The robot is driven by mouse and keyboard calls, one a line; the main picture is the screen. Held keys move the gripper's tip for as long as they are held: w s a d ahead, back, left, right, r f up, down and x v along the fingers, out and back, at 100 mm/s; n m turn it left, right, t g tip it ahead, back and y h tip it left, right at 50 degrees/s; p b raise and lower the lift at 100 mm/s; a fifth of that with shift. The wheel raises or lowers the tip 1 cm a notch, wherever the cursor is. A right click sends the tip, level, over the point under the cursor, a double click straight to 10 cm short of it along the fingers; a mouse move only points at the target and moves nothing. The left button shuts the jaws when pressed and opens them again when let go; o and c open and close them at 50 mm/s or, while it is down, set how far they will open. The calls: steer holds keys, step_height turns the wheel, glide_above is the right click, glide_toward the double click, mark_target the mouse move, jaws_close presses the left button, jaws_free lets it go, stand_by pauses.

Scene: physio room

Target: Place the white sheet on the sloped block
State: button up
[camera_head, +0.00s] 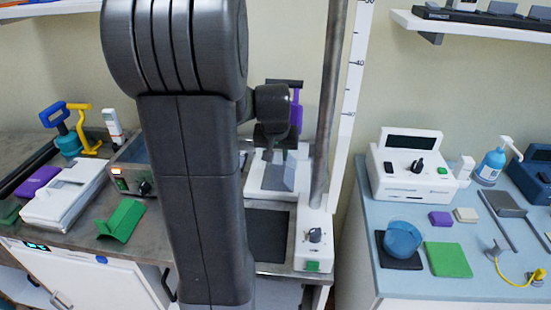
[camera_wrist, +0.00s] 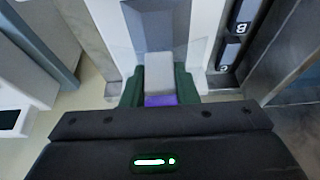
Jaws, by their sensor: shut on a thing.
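My gripper (camera_head: 272,150) is over the white stand at the back of the bench, partly hidden behind my arm. In the wrist view its dark green fingers (camera_wrist: 159,88) are shut on a small pale piece, which looks like the white sheet (camera_wrist: 159,70). A purple patch shows at the near end of this piece. The blue-grey sloped block (camera_head: 284,176) is on the white stand, just below my gripper. Its surface also shows beyond the pale piece in the wrist view (camera_wrist: 155,30). I cannot tell whether the piece touches the block.
A metal post (camera_head: 328,100) stands close to the right of my gripper. A white box with a knob (camera_head: 314,238) is at its foot. A green angled piece (camera_head: 122,220) and a white case (camera_head: 64,192) lie on the left. A blue table (camera_head: 385,285) stands at right.

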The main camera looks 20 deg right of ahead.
mark_target(277, 161)
steer(key=shift+w+f, duration=0.15)
steer(key=shift+f, duration=1.65)
steer(key=shift+f+b, duration=0.45)
steer(key=shift+f, duration=0.15)
steer(key=o, duration=1)
steer(key=shift+o, duration=0.2)
steer(key=shift+r, duration=0.1)
steer(key=shift+r+p, duration=0.4)
steer(key=shift+p, duration=0.05)
steer(key=v, duration=1.2)
steer(key=shift+r, duration=0.15)
